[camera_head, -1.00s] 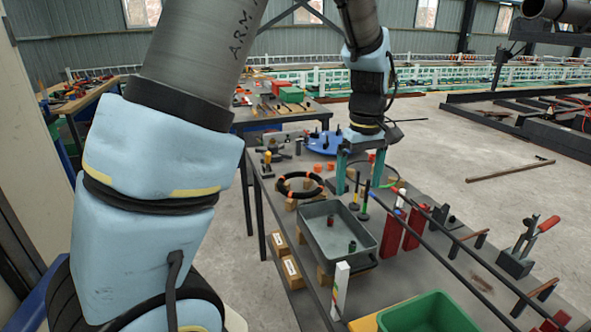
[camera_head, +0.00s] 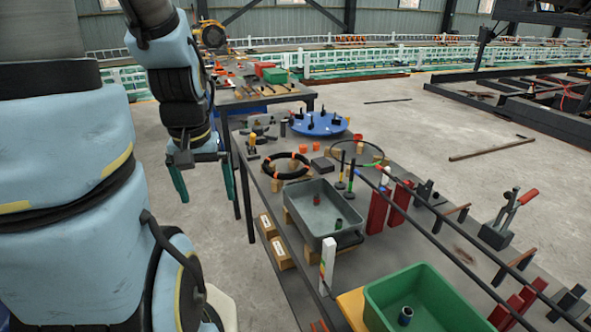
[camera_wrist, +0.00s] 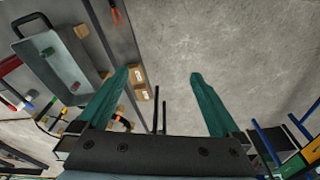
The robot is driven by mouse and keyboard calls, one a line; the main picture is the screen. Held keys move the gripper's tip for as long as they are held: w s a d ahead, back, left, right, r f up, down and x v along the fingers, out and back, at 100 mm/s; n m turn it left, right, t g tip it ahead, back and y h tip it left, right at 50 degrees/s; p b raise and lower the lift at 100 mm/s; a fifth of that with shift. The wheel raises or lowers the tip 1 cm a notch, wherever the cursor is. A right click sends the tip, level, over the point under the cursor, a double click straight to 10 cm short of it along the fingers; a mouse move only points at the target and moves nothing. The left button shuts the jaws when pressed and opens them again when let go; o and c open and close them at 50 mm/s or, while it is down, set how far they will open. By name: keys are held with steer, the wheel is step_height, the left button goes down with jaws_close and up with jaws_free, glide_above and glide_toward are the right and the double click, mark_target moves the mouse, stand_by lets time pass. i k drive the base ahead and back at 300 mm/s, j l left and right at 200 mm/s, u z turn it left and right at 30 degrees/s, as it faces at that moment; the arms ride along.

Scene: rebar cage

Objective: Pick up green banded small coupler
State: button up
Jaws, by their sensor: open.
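The grey tray (camera_head: 300,222) stands on the table and holds two small couplers. The nearer coupler (camera_head: 338,224) looks green banded, and it also shows in the wrist view (camera_wrist: 47,52). The farther coupler (camera_head: 317,200) looks red banded in the wrist view (camera_wrist: 75,86). Both are small and their bands are hard to make out in the head view. My gripper (camera_head: 203,182) is open and empty, its teal fingers pointing down over the floor, left of the table and apart from the tray. In the wrist view the tray lies at upper left, outside the fingers (camera_wrist: 160,88).
A green bin (camera_head: 440,290) with a blue-banded coupler (camera_head: 405,315) stands in front. A white post (camera_head: 327,265) rises beside the tray. Black rings (camera_head: 287,165), upright rods (camera_head: 351,175), red blocks (camera_head: 377,210) and long bars surround the tray. Bare floor lies left of the table.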

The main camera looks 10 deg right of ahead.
mark_target(339, 223)
steer(key=k+l+u, duration=0.2)
steer(key=u, duration=0.15)
steer(key=k+l+u, duration=0.1)
steer(key=k+u, duration=0.45)
steer(key=u, duration=0.2)
